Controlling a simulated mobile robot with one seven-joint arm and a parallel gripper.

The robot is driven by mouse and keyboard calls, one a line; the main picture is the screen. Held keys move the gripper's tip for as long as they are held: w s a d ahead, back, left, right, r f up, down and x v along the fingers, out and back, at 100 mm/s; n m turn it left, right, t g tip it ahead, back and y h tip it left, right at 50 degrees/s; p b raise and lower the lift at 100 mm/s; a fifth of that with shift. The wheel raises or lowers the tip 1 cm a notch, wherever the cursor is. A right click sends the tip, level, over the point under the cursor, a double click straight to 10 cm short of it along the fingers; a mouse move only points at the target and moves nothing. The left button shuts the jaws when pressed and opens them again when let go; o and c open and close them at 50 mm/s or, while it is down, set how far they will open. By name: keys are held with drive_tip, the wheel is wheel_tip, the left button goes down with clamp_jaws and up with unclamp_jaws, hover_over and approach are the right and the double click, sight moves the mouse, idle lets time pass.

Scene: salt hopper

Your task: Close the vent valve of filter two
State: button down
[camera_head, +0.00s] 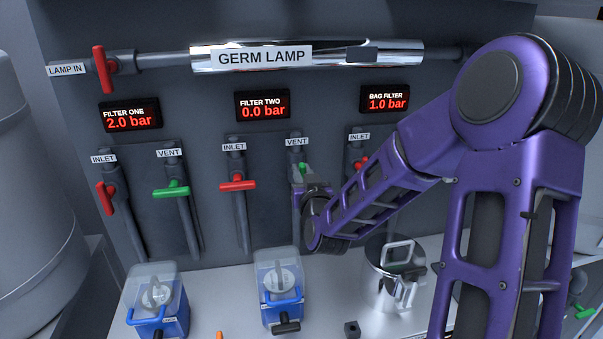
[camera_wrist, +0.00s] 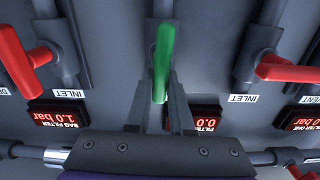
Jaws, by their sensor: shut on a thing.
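The vent valve of filter two has a green handle (camera_head: 302,169) on a grey pipe under the VENT label (camera_head: 297,142). In the wrist view the green handle (camera_wrist: 163,58) runs roughly in line with its pipe (camera_wrist: 161,9). My gripper (camera_wrist: 160,88) is shut on this handle, one finger on each side. In the head view my gripper (camera_head: 301,180) and wrist hide most of the valve. The FILTER TWO display (camera_head: 263,105) reads 0.0 bar.
The red inlet handle of filter two (camera_head: 238,185) lies crosswise, left of my gripper. Filter one's green vent handle (camera_head: 171,191) is also crosswise. The bag filter's red inlet handle (camera_head: 361,163) is close on the right. Clear-lidded blue containers (camera_head: 279,300) and a steel pot (camera_head: 391,285) stand below.

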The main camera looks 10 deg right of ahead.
drive_tip(key=shift+d+f+m+b, duration=0.35)
drive_tip(key=shift+m+b, duration=0.45)
drive_tip(key=shift+m, duration=1.95)
drive_tip(key=shift+d+f+m+b, duration=0.25)
drive_tip(key=shift+m+b, duration=0.55)
drive_tip(key=shift+m, duration=2)
drive_tip(key=shift+d+f+m+b, duration=0.35)
drive_tip(key=shift+m+b, duration=0.45)
drive_tip(key=shift+m, duration=1.95)
drive_tip(key=c, duration=0.8)
unclamp_jaws()
drive_tip(key=shift+f, duration=0.1)
